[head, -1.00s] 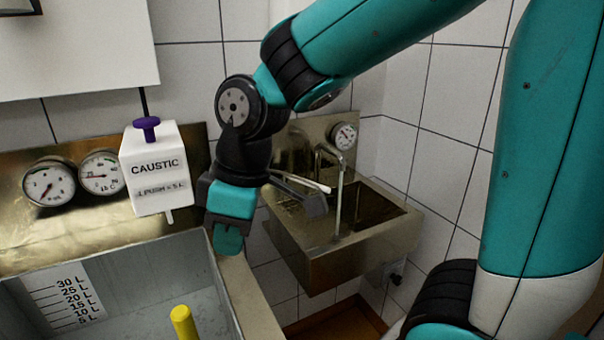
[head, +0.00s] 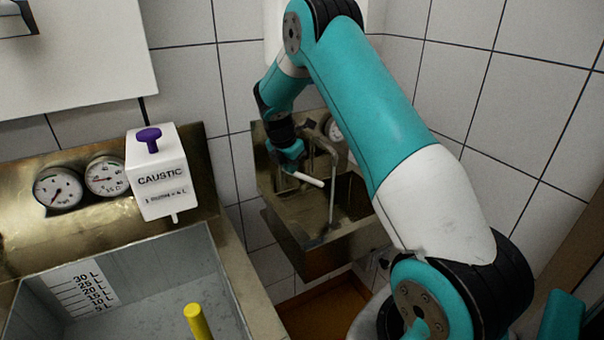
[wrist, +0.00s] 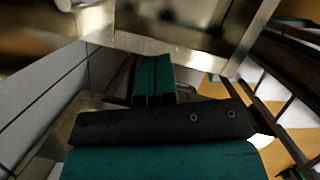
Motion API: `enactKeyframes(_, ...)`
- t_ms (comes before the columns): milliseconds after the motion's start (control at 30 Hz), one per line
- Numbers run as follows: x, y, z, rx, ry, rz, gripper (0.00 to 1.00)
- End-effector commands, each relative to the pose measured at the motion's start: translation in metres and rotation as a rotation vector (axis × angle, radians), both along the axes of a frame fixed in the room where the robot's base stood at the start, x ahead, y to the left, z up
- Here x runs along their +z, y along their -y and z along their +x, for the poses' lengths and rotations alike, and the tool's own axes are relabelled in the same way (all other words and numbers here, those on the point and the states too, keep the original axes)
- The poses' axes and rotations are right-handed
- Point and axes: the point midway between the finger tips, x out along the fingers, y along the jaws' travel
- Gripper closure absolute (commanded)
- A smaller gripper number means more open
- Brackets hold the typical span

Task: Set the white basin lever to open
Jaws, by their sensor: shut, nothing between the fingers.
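The white lever (head: 309,180) is a slim white bar on the left side of the small brass wall basin (head: 318,258). It slants down to the right, and its left end is hidden behind my gripper. My gripper (head: 291,166) is at that left end; whether it touches the lever I cannot tell. In the wrist view my gripper (wrist: 153,80) shows teal fingers closed together with nothing between them. The lever cannot be made out there.
The thin tap (head: 333,185) rises in front of my gripper's right side, with a gauge (head: 334,130) behind. The white caustic dispenser (head: 156,173) and a large vat with a yellow-topped post (head: 196,321) stand to the left. Tiled walls close in the corner.

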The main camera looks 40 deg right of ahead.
Motion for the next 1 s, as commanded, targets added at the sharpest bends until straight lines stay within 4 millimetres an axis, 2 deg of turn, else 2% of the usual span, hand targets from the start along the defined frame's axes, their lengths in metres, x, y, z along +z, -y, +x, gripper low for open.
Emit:
enactKeyframes(267,-0.055,0.016,0.002,-0.002,-0.003,0.003,1.00)
enactKeyframes(400,-0.057,0.039,0.006,-0.004,0.001,0.001,1.00)
enactKeyframes(533,-0.060,0.050,0.009,-0.002,0.001,0.001,1.00)
enactKeyframes(1000,-0.063,0.055,0.010,0.000,0.002,0.001,1.00)
